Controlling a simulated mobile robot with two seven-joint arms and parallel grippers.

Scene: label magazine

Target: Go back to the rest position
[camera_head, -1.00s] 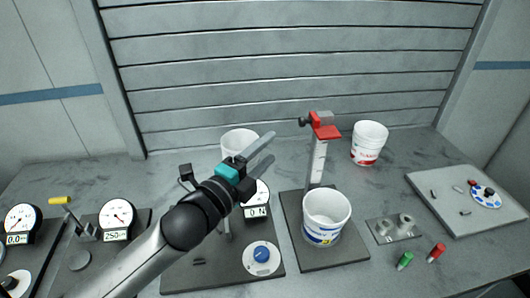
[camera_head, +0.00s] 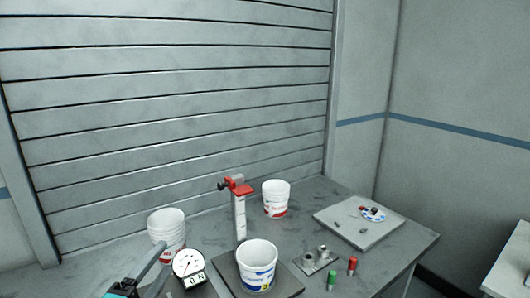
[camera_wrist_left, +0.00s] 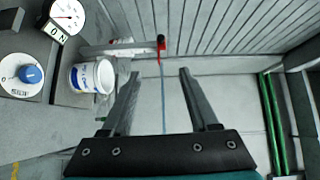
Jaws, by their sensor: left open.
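My left gripper (camera_head: 143,280) is at the bottom left edge of the head view, partly cut off. In the left wrist view the left gripper (camera_wrist_left: 158,88) has its two fingers wide apart with nothing between them. A white cup with a blue label (camera_head: 257,266) stands on a dark base plate (camera_head: 287,283) in front of an upright post with a red clamp (camera_head: 238,184). The cup also shows to the left of the fingers in the left wrist view (camera_wrist_left: 92,76), apart from them. My right gripper is not in view.
A white cup with red print (camera_head: 276,198) stands behind, and a stack of white cups (camera_head: 166,229) behind the dial gauge (camera_head: 188,263). A green cylinder (camera_head: 333,280) and a red cylinder (camera_head: 352,265) stand near the front. A grey board (camera_head: 340,226) lies at the right.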

